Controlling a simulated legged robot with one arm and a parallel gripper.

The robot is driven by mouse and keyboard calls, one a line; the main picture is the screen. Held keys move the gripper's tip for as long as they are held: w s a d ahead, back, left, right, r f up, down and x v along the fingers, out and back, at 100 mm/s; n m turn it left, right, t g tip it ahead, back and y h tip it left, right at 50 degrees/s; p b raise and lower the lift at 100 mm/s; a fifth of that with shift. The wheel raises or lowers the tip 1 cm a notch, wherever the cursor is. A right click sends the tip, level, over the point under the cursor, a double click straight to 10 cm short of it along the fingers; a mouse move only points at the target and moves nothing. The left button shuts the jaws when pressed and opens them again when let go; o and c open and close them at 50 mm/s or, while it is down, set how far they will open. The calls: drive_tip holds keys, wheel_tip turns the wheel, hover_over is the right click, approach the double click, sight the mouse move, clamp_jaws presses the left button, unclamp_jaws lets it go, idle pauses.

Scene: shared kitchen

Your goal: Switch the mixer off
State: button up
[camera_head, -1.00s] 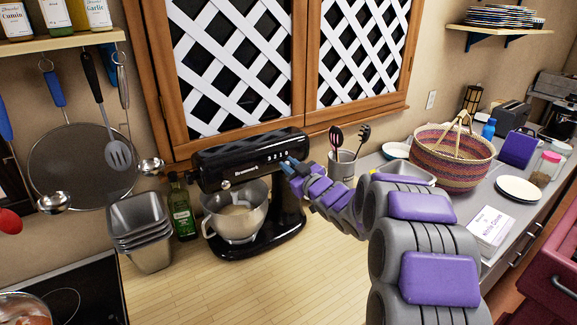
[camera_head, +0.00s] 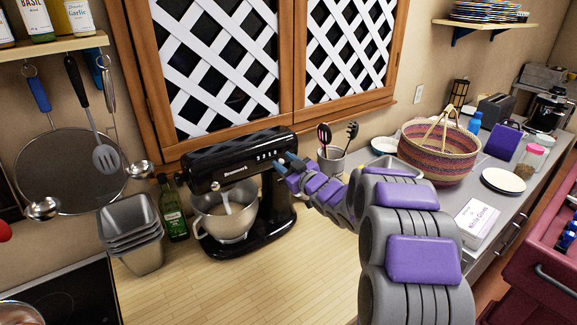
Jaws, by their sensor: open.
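The black stand mixer (camera_head: 238,146) stands on the wooden counter against the wall. Its head is down over a steel bowl (camera_head: 225,214), and a pale beater shaft reaches into the bowl. A row of small light-coloured control marks (camera_head: 266,156) runs along the right part of the head's side. My gripper (camera_head: 281,161) is at the right end of this row, with its fingertips close to or touching the head. I cannot tell whether they touch. The fingers are small in view and look empty. My purple and grey arm hides part of the counter to the right.
A utensil crock (camera_head: 331,163) stands behind my arm. Stacked metal tins (camera_head: 131,232) and a green bottle (camera_head: 173,210) stand left of the mixer. A woven basket (camera_head: 437,158) sits to the right. The wooden counter (camera_head: 250,285) in front of the mixer is clear.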

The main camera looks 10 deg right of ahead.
drive_tip(key=p+v, duration=0.2)
drive_tip(key=v, duration=1.5)
drive_tip(key=shift+d, duration=0.2)
drive_tip(key=shift+s+f, duration=0.1)
drive_tip(key=shift+s, duration=0.05)
drive_tip(key=s+d+f+m+g+h, duration=0.2)
drive_tip(key=s+m+g+h, duration=0.1)
drive_tip(key=s+g+h, duration=0.3)
drive_tip(key=s+d+f+m+g+h, duration=0.1)
drive_tip(key=s+d+m+g+h, duration=0.2)
drive_tip(key=s, duration=0.4)
drive_tip(key=s+a+m+g+y, duration=0.1)
drive_tip(key=s+a+g, duration=0.3)
drive_tip(key=s, duration=1)
drive_tip(key=s+a+m+g+y, duration=0.1)
drive_tip(key=s+a+g, duration=0.4)
drive_tip(key=s+a, duration=0.5)
drive_tip(key=s, duration=0.4)
drive_tip(key=shift+a+f, duration=0.35)
